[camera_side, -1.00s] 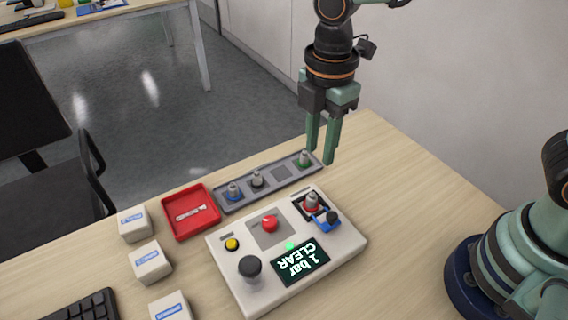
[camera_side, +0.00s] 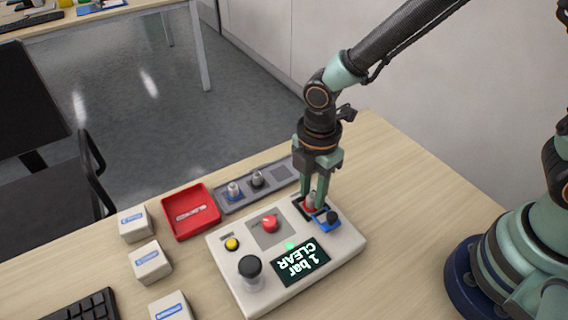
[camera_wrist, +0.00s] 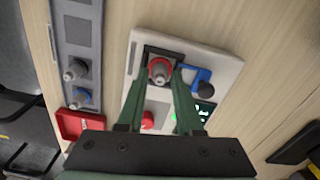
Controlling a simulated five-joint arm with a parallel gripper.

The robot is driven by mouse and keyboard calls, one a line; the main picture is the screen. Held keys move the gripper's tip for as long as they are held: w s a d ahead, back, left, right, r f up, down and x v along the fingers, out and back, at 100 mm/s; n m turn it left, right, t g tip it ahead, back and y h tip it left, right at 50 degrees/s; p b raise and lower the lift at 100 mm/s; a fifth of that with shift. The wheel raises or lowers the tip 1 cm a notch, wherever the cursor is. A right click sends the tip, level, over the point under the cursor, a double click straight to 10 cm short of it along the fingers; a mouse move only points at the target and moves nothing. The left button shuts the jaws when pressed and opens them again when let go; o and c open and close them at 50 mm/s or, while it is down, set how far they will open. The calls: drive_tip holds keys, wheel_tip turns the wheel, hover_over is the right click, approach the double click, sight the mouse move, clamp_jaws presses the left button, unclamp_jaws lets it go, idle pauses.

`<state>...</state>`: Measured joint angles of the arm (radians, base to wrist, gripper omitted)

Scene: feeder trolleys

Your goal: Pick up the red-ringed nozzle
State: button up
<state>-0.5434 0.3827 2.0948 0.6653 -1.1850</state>
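The red-ringed nozzle (camera_side: 311,204) stands upright in a dark square recess at the back right of the white control box (camera_side: 345,250). In the wrist view the nozzle (camera_wrist: 159,70) shows its red ring and grey metal tip. My gripper (camera_side: 313,207) points down over it, with one green finger on either side. The wrist view shows the fingertips (camera_wrist: 163,73) flanking the nozzle. The fingers stand apart about as wide as before, so the gripper looks open. Whether a finger touches the nozzle I cannot tell.
A blue lever with a black knob (camera_side: 333,217) sits close beside the recess. The box also carries a red button (camera_side: 270,224), a yellow button and a black knob. A grey rail (camera_side: 220,208) behind holds other nozzles. A red tray (camera_side: 168,213) lies left of it.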

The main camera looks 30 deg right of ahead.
drive_tip(key=shift+f, duration=0.5)
clamp_jaws()
drive_tip(key=shift+r, duration=0.1)
